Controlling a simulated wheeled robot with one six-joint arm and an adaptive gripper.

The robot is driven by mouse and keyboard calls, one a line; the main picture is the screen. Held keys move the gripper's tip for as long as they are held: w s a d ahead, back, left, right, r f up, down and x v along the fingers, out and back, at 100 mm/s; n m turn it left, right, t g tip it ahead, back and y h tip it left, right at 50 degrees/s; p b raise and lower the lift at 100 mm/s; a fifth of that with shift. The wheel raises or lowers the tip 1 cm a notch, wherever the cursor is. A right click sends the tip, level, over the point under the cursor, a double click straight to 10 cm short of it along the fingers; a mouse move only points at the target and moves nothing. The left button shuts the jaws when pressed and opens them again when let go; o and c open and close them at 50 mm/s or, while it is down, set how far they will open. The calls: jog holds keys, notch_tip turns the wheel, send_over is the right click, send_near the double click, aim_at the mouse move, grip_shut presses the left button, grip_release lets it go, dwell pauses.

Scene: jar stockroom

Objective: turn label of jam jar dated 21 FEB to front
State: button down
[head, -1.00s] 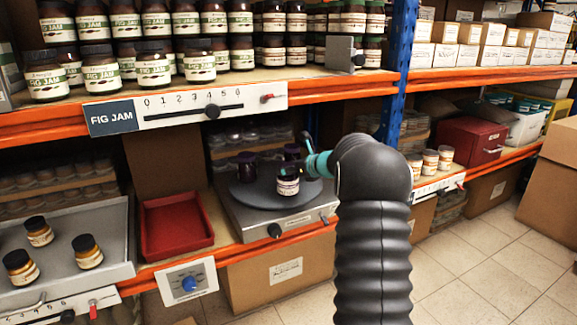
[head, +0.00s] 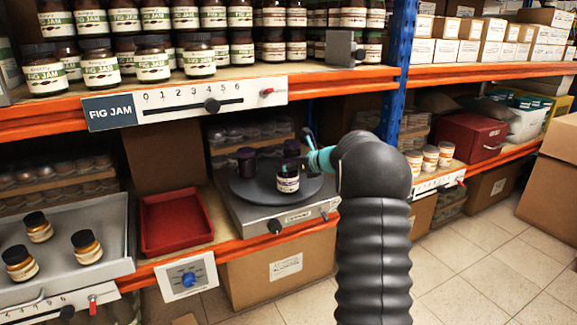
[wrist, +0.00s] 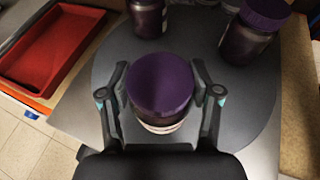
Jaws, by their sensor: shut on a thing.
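A dark jam jar (head: 288,184) with a pale label stands upright near the front of the grey turntable (head: 250,196). Its label shows in the head view, but its date is too small to read. In the wrist view its purple lid (wrist: 160,84) lies between the two fingers of my gripper (wrist: 160,76), which is shut on this jar; a strip of label shows below the lid. In the head view my arm hides part of the gripper. Two other purple-lidded jars stand behind it, one at left (head: 246,161) and one at right (head: 291,150); I cannot read their dates.
A red tray (head: 177,222) is left of the turntable, and a steel tray (head: 112,215) with amber jars is farther left. Fig jam jars fill the shelf above. A blue post (head: 397,70) and small jars (head: 430,158) are at right.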

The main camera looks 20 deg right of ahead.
dwell(0.4)
jog(key=shift+c, duration=0.8)
grip_release()
jog(key=shift+f, duration=0.15)
jog(key=v, duration=1.2)
